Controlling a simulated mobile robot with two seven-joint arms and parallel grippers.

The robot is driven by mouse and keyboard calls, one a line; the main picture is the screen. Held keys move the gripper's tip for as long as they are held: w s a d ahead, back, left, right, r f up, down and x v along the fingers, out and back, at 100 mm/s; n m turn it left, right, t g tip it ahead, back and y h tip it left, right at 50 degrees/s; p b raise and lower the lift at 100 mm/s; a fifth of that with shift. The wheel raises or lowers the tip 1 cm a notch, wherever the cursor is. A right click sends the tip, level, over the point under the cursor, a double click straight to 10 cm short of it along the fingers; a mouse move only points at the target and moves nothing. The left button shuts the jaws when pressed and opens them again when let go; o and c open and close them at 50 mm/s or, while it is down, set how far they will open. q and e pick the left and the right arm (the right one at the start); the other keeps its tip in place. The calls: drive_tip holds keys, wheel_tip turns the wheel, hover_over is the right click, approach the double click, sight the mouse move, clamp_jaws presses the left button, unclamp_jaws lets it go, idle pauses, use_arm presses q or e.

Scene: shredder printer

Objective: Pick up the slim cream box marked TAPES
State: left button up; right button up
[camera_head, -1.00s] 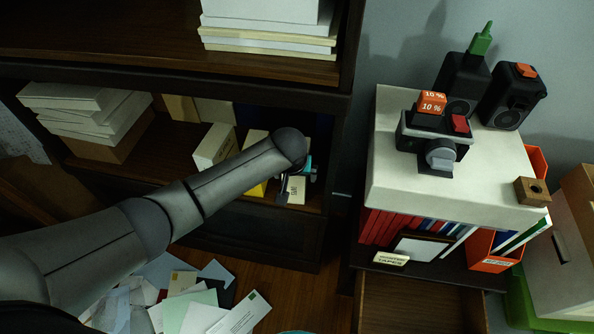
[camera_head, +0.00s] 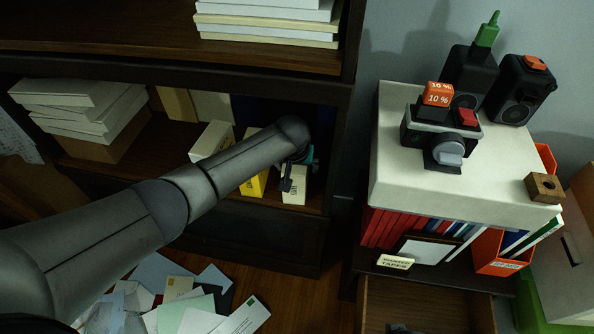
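A slim cream box (camera_head: 295,191) stands upright at the right end of the lower shelf, with small dark lettering on its front that is too small to read. My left arm reaches in from the left, and its gripper (camera_head: 290,176) is at this box's upper part. The wrist hides the box's top and much of the fingers, so I cannot tell whether they touch or grip it. A yellow box (camera_head: 254,185) and a pale box (camera_head: 212,140) stand to its left, partly behind my arm.
The dark shelf edge (camera_head: 262,204) runs below the boxes, and the upper shelf (camera_head: 120,38) hangs above. Papers (camera_head: 195,305) litter the floor. A small sign (camera_head: 394,262) with "TAPES" stands above an open drawer at right.

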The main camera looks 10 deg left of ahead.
use_arm(q)
clamp_jaws()
idle(0.9)
drive_tip(key=shift+w+r, duration=0.1)
